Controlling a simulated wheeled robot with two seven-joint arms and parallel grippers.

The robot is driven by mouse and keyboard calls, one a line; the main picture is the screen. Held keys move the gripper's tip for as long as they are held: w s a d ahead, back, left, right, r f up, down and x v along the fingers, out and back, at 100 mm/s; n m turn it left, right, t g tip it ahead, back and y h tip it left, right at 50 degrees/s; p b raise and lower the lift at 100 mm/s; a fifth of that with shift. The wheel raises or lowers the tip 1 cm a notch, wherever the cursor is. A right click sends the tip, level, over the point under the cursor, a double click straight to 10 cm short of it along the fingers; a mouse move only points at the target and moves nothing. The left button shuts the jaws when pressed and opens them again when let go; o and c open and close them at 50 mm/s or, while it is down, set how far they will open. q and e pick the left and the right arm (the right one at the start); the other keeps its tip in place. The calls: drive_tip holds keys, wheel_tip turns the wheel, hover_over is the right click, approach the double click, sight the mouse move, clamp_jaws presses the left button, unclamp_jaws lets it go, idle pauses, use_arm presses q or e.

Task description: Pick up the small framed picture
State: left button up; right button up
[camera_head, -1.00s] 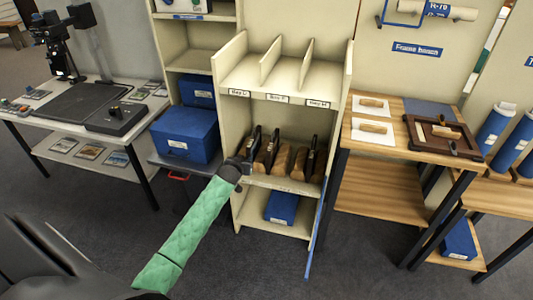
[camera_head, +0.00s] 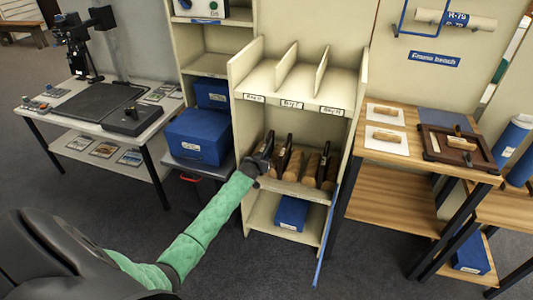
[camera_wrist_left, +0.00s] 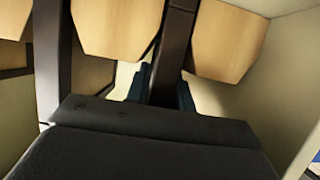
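Several dark-framed pictures stand on edge between light wooden blocks on the middle shelf of the cream cabinet. My left gripper (camera_head: 264,158) reaches in from the left to the leftmost dark frame (camera_head: 269,143). In the left wrist view, the blue-grey fingertips (camera_wrist_left: 163,88) lie on either side of one upright dark frame (camera_wrist_left: 176,40), very near its faces. I cannot tell whether they press on it. Another dark upright frame (camera_wrist_left: 47,60) stands to its left. The pictures' faces are hidden. My right gripper is not in view.
Wooden blocks (camera_wrist_left: 115,28) flank the frame closely. The cabinet's side wall (camera_wrist_left: 285,75) is near on the right in the wrist view. Above are empty divided bays (camera_head: 290,80); below is a blue box (camera_head: 292,212). A wooden table (camera_head: 430,165) stands to the right.

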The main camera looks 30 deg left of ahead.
sight(262, 148)
use_arm(q)
drive_tip(key=shift+c, duration=0.2)
clamp_jaws()
drive_tip(key=shift+r, duration=0.1)
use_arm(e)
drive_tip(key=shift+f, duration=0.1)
